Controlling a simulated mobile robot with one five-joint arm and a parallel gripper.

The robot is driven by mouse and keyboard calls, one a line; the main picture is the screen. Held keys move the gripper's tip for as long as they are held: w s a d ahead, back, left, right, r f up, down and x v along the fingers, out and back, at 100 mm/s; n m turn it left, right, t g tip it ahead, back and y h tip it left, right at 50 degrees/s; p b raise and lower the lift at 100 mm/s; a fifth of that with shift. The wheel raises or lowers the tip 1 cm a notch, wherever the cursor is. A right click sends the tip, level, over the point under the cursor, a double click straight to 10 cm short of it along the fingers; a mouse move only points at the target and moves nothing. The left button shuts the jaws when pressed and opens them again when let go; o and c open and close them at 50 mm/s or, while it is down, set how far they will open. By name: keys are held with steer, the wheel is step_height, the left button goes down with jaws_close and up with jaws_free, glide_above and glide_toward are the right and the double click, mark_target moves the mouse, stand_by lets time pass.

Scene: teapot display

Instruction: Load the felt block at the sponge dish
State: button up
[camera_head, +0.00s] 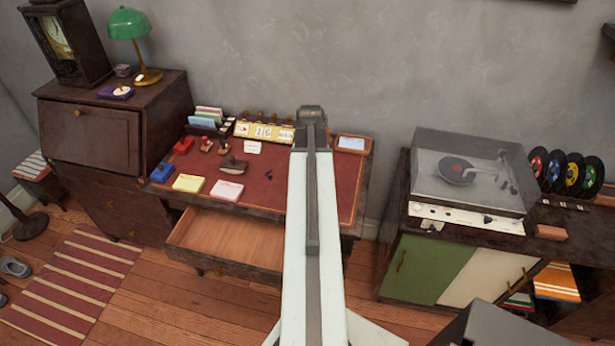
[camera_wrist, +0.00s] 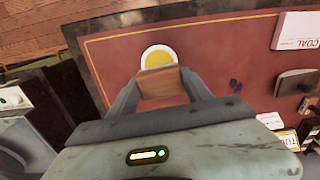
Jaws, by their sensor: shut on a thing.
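In the wrist view my gripper (camera_wrist: 162,86) is shut on a brown block, which I take for the felt block (camera_wrist: 163,87). The sponge dish (camera_wrist: 145,56), round and white-rimmed with a yellow middle, shows just past the block on the red desk top. The block overlaps the dish's near edge in the picture; I cannot tell whether they touch. In the head view my arm hides the dish, the held block and the gripper.
The red desk top (camera_head: 281,204) holds a white pad (camera_head: 227,190), a yellow pad (camera_head: 188,183), a dark stamp (camera_head: 233,165) and a yellow calendar (camera_head: 264,131). An open drawer (camera_head: 228,240) juts out below. A record player (camera_head: 468,175) stands on the right cabinet.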

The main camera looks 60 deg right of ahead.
steer(key=shift+f+b, duration=2.5)
steer(key=shift+f, duration=0.25)
steer(key=shift+s+f+b, duration=0.15)
steer(key=shift+f+b, duration=0.35)
steer(key=shift+b, duration=0.05)
step_height(320, 180, up, 7)
steer(key=p, duration=0.7)
steer(key=shift+r, duration=0.1)
